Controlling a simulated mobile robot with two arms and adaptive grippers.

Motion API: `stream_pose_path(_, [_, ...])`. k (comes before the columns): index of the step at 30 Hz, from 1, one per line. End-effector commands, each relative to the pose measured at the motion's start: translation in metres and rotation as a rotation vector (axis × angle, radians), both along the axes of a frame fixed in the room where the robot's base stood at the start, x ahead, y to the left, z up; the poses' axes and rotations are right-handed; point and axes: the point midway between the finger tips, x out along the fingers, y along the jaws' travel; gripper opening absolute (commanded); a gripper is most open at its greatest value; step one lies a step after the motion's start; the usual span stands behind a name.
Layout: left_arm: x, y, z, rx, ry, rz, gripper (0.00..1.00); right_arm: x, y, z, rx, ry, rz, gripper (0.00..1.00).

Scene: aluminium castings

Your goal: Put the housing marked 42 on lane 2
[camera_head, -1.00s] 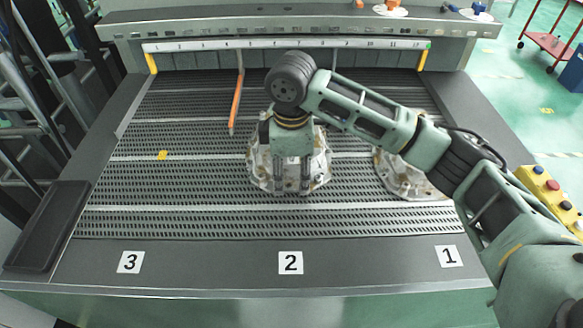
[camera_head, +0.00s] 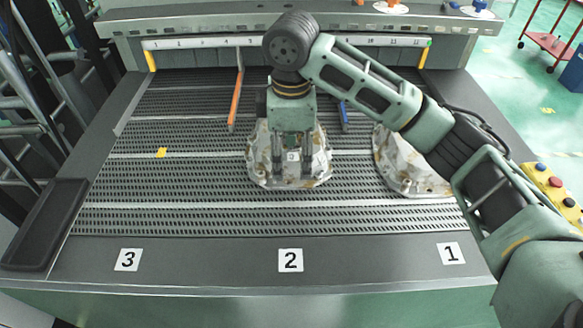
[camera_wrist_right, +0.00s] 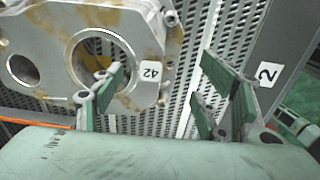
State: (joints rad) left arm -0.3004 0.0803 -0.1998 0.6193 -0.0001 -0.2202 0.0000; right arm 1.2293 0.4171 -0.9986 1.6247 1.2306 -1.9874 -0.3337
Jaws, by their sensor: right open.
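The housing marked 42 (camera_head: 262,172) is a grey metal casting with brownish stains. It rests on the slotted deck behind the white lane label 2 (camera_head: 290,260), between the lines of the orange and blue dividers. In the right wrist view the housing (camera_wrist_right: 45,50) shows two round bores and its label 42 (camera_wrist_right: 150,72). My right gripper (camera_head: 292,170) points down over the housing, its near parts hidden by the fingers. In the wrist view its fingers (camera_wrist_right: 165,95) stand wide apart with nothing gripped, one in front of the large bore. My left gripper is out of view.
A second stained housing (camera_head: 398,170) lies behind lane label 1 (camera_head: 451,253), partly hidden by my right arm. The orange divider (camera_head: 235,102) and blue divider (camera_head: 343,116) stand behind. The deck behind label 3 (camera_head: 128,260) is free except a small yellow piece (camera_head: 161,153).

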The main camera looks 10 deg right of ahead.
Motion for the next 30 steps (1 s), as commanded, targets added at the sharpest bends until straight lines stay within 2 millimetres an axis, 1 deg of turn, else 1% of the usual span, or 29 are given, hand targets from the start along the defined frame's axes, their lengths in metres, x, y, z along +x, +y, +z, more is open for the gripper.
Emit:
stream_pose_path(1, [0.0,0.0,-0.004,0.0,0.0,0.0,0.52,0.0,0.0,0.01,0.001,-0.004,0.002,0.67])
stream_pose_path(3, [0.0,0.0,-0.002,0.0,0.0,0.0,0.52,0.001,-0.001,0.028,-0.001,-0.006,0.0,0.67])
stream_pose_path(6, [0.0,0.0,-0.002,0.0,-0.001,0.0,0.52,0.0,-0.001,0.045,-0.003,-0.003,-0.001,0.67])
stream_pose_path(10, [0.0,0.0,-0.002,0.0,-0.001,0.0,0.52,-0.001,0.0,0.059,-0.002,-0.002,0.0,0.67])
stream_pose_path(15, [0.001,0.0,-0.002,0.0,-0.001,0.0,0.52,-0.002,0.0,0.066,-0.002,0.001,0.0,0.67])
stream_pose_path(30, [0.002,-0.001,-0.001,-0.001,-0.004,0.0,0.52,-0.002,0.0,0.066,-0.001,0.001,0.0,0.67])
